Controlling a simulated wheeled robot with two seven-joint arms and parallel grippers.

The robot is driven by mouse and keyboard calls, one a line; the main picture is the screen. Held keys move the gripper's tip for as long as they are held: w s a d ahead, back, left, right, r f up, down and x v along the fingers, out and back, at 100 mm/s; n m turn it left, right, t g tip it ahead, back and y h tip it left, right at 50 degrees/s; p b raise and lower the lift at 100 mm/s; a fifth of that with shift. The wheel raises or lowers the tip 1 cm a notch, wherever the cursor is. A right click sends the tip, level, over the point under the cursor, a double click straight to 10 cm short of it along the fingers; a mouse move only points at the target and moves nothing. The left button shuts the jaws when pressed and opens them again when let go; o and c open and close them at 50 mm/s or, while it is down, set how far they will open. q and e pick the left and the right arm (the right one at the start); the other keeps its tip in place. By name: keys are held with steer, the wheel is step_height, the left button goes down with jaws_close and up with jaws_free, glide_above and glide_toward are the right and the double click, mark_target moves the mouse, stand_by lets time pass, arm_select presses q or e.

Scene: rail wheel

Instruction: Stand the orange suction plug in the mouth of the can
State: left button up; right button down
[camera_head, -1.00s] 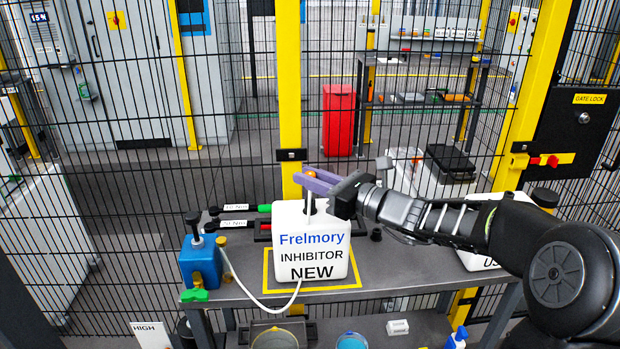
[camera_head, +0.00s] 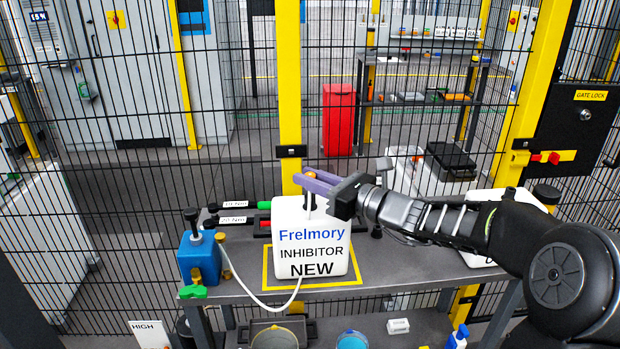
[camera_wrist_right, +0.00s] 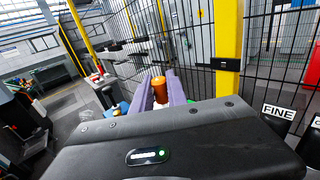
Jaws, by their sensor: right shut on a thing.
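The can (camera_head: 312,255) is a white container marked Frelmory INHIBITOR NEW, standing upright inside a yellow outline on the grey bench. My right gripper (camera_head: 313,184) has purple fingers shut on the orange suction plug, just above the can's top. The plug's orange top shows between the fingers in the head view (camera_head: 311,175) and in the right wrist view (camera_wrist_right: 159,88). The fingers and the dark hand partly hide the mouth, so I cannot tell how far the stem reaches in. My left gripper is not in view.
A blue jug (camera_head: 199,259) stands left of the can, with a white hose (camera_head: 243,288) looping past the can's front. Labelled black rods lie behind. Another white container (camera_head: 478,259) stands right, partly behind my arm. A mesh fence (camera_head: 230,130) closes off the back.

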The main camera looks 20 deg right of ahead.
steer(key=shift+f+b, duration=1)
steer(key=shift+f, duration=0.15)
steer(key=shift+r, duration=0.1)
stand_by(0.3)
stand_by(1.0)
stand_by(0.8)
steer(key=c, duration=1.2)
jaws_free()
steer(key=shift+c, duration=0.2)
steer(key=shift+b+v, duration=0.75)
steer(key=shift+v, duration=3.2)
